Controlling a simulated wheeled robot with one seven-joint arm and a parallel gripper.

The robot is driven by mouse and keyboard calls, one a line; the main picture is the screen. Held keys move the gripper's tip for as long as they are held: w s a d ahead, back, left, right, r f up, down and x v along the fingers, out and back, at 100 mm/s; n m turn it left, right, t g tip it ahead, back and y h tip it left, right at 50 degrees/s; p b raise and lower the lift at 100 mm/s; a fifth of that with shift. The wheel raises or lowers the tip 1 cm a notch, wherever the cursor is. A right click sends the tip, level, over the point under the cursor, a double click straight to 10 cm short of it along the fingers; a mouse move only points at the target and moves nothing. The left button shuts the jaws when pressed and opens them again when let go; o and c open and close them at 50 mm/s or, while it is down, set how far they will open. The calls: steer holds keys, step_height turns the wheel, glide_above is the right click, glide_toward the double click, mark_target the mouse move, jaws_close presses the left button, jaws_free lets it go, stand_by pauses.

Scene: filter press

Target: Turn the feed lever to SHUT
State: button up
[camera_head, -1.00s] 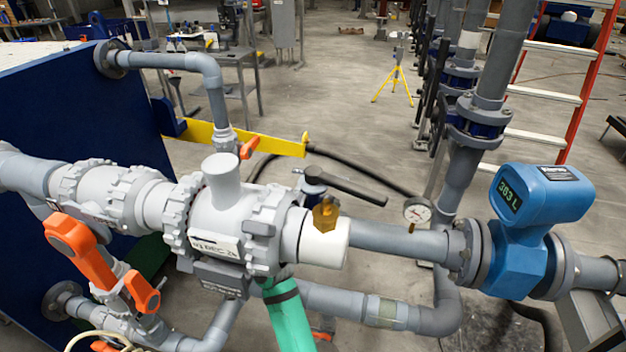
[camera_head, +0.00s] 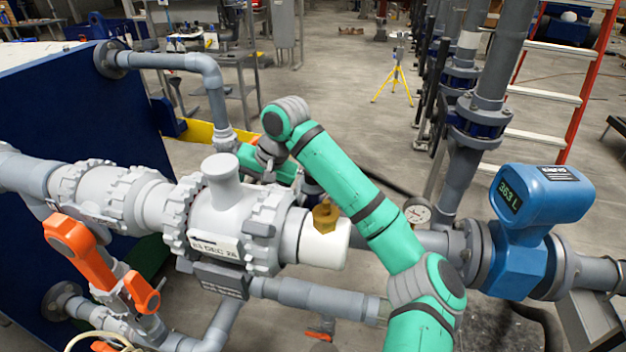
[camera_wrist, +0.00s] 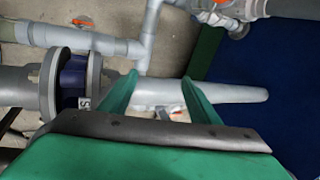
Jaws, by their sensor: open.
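The feed lever is hidden behind my arm in the head view. In the wrist view a valve with a dark blue band (camera_wrist: 73,85) sits between grey flanges, with a small white tag showing an "S" (camera_wrist: 83,103). A long grey tapered bar (camera_wrist: 240,94) runs right from it, crossing behind or between my fingers; I cannot tell if it is the lever or a pipe. My gripper (camera_wrist: 160,77) is open, its two green fingers apart, with no clear grip on anything.
A large orange lever (camera_head: 72,238) is at the left. A blue panel (camera_wrist: 280,90) borders the wrist view.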

steer(key=s+d+r+m+g+h, duration=0.15)
steer(key=d+r+h, duration=0.25)
steer(key=d+r, duration=0.6)
steer(key=w+d+n, duration=0.1)
steer(key=d+n, duration=0.3)
steer(key=w+d+n, duration=0.1)
steer(key=d+n, duration=0.3)
steer(key=n, duration=0.1)
steer(key=w+d+n, duration=0.1)
steer(key=d+n, duration=0.4)
steer(key=shift+w+f, duration=0.15)
steer(key=shift+w, duration=0.1)
step_height(320, 180, down, 8)
steer(key=shift+w+r, duration=0.1)
steer(key=shift+r, duration=0.1)
